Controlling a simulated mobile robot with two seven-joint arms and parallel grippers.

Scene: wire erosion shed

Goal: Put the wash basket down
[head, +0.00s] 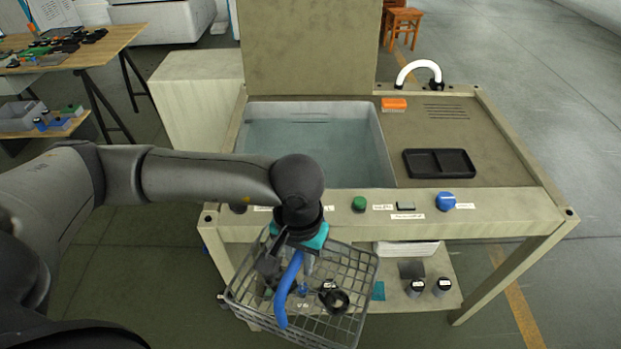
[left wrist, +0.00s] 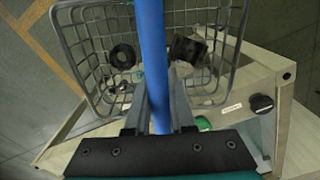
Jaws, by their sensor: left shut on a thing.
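The wash basket (head: 361,283) is a grey wire basket with a blue handle (head: 287,291). It hangs in front of the wash station, below the level of its top. Small dark parts, one of them a black ring (head: 335,299), lie inside it. My left gripper (head: 298,262) is shut on the blue handle. In the left wrist view the fingers (left wrist: 160,112) close around the handle (left wrist: 152,60), with the basket (left wrist: 78,70) beyond. My right gripper is not in view.
The wash station has a water-filled sink (head: 385,150), a black tray (head: 439,163), an orange block (head: 394,104) and a white curved tap (head: 420,72). Its front panel carries a green knob (head: 359,203) and a blue knob (head: 445,201). Jars (head: 443,286) stand on the lower shelf (head: 400,309).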

